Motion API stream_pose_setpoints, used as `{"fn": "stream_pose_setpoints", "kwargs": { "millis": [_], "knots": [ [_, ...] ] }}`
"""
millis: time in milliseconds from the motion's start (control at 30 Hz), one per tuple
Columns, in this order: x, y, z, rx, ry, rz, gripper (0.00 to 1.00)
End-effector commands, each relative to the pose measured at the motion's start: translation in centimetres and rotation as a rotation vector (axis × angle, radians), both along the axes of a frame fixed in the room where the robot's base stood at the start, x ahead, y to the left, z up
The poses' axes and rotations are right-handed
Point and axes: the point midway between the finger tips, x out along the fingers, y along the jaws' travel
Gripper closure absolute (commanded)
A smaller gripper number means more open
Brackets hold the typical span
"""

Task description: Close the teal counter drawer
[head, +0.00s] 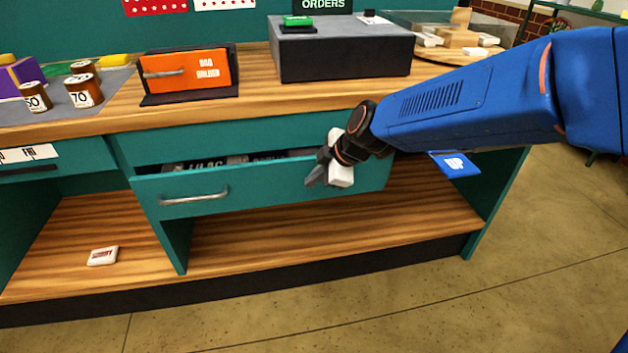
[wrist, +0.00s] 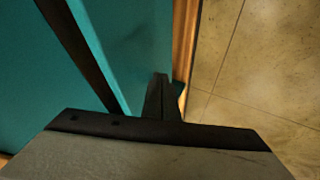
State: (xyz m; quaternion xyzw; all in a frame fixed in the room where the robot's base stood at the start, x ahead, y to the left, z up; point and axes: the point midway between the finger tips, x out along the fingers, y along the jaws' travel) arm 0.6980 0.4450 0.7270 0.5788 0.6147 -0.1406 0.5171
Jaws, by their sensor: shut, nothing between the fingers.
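The teal counter drawer (head: 262,190) is partly open in the head view. Its front stands a little out from the counter, and a dark gap with labelled items shows above it. A metal bar handle (head: 194,196) is on the left part of its front. My gripper (head: 316,178) is shut and empty, in front of the right part of the drawer front, right of the handle. In the wrist view the closed fingertips (wrist: 158,90) are close to teal panels, with a dark gap to their left. I cannot tell whether they touch the drawer.
A lower shelf (head: 330,225) is below the drawer. A blue sign (head: 455,164) hangs at the right. The floor (head: 400,310) in front is clear.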

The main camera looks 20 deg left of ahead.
Motion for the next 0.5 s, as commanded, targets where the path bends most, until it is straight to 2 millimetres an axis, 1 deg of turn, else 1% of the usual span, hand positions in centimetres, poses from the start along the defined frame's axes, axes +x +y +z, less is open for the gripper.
{"fn": "stream_pose_setpoints", "kwargs": {
  "millis": [167, 500],
  "knots": [
    [0.4, 0.3, 0.0, 0.000, 0.000, 0.000, 1.00],
    [4.0, 2.5, 0.0, 0.000, 0.001, 0.000, 1.00]
  ]
}}
